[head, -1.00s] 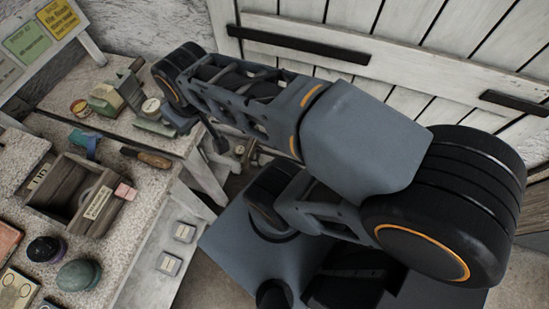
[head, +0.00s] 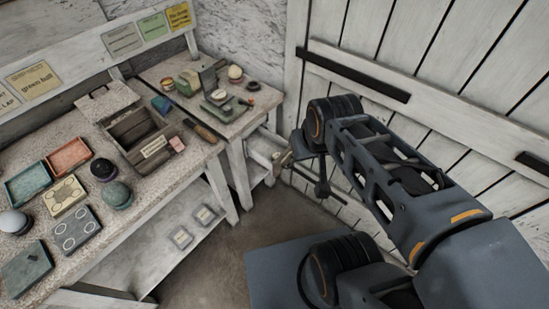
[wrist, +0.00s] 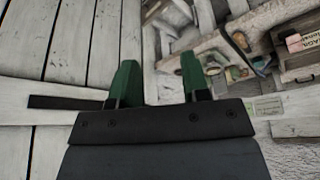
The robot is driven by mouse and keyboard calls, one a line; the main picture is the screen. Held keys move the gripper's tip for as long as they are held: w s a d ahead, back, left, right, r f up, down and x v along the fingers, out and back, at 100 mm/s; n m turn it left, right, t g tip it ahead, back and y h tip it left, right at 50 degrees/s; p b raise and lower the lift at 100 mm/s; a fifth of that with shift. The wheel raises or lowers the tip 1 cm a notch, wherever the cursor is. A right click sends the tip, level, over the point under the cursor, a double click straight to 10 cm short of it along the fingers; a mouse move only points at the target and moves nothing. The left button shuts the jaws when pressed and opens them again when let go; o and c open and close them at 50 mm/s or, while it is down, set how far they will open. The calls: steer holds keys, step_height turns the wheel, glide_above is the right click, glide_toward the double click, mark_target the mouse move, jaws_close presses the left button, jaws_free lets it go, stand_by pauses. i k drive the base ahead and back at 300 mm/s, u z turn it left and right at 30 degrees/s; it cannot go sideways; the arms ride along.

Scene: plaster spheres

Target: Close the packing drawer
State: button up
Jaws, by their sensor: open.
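The packing drawer (head: 264,148) is a pale wooden drawer under the small corner table (head: 238,128). It stands partly out towards the plank door, and a small brownish thing shows at its outer end. My gripper (wrist: 162,72) shows in the wrist view with two green fingers apart and nothing between them. In the head view my arm reaches to the right of the drawer, and I cannot make out the fingers there. In the wrist view pale woodwork lies beyond the fingers; I cannot tell surely which part is the drawer.
A long workbench (head: 62,146) at left holds a wooden crate (head: 154,146), trays and dark balls. Green blocks and tins crowd the corner table. A white plank door (head: 430,50) with black straps stands close behind my arm. The floor (head: 215,262) before the bench is clear.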

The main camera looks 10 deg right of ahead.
mark_target(261, 143)
steer(key=u, duration=0.05)
steer(key=i, duration=0.7)
steer(key=z, duration=1.4)
steer(key=k, duration=0.3)
steer(key=u, duration=1.15)
